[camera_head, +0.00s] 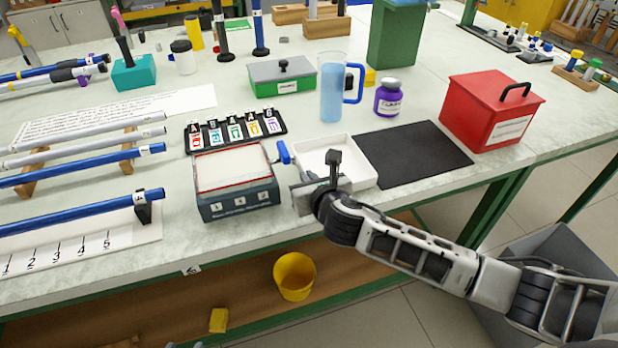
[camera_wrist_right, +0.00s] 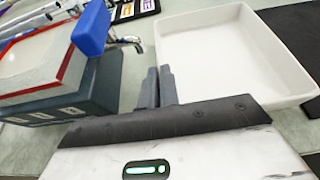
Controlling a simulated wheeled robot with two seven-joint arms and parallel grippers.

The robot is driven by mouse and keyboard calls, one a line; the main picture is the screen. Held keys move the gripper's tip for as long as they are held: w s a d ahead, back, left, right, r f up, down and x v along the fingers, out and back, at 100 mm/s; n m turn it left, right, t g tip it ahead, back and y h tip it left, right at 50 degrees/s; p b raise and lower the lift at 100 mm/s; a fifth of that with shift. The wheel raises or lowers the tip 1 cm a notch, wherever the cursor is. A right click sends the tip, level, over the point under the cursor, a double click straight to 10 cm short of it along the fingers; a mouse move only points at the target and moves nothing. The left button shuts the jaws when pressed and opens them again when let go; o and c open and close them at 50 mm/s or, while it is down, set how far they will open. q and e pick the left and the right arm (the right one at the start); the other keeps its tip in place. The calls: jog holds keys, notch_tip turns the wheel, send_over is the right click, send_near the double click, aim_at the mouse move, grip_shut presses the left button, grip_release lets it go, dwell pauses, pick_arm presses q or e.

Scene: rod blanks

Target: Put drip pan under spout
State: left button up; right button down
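The drip pan (camera_head: 362,174) is a shallow white tray lying on the bench, and it fills the upper right of the right wrist view (camera_wrist_right: 240,55). The spout (camera_wrist_right: 130,41) is a small metal tap with a blue handle (camera_head: 283,152) on the right side of a dark grey tank (camera_head: 238,200). The pan's left wall is just right of the spout, not beneath it. My right gripper (camera_wrist_right: 160,85) is at the pan's near-left wall, its fingers close together with the thin wall apparently between them. My left gripper is out of view.
A black mat (camera_head: 415,153) lies right of the pan, with a red box (camera_head: 490,112) beyond it. A blue-filled pitcher (camera_head: 333,95) and a purple jar (camera_head: 389,98) stand behind. The bench's front edge is close.

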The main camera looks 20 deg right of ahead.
jog(key=c, duration=1.6)
grip_release()
jog(key=shift+f, duration=0.1)
jog(key=shift+c, duration=0.2)
jog(key=shift+s+r, duration=0.15)
jog(key=shift+r, duration=0.1)
jog(key=p+v, duration=0.1)
jog(key=v, duration=1)
jog(key=s+f+m+g+y, duration=0.1)
jog(key=s+f+m, duration=0.3)
jog(key=m, duration=0.7)
jog(key=s+f+m+g, duration=0.1)
jog(key=s+f+m, duration=0.3)
jog(key=m, duration=0.7)
jog(key=s+a+f+m+g+y, duration=0.1)
jog(key=s+f+m, duration=0.4)
jog(key=m, duration=0.6)
jog(key=shift+s+m+y, duration=0.3)
jog(key=shift+s+m, duration=0.1)
jog(key=shift+s, duration=0.25)
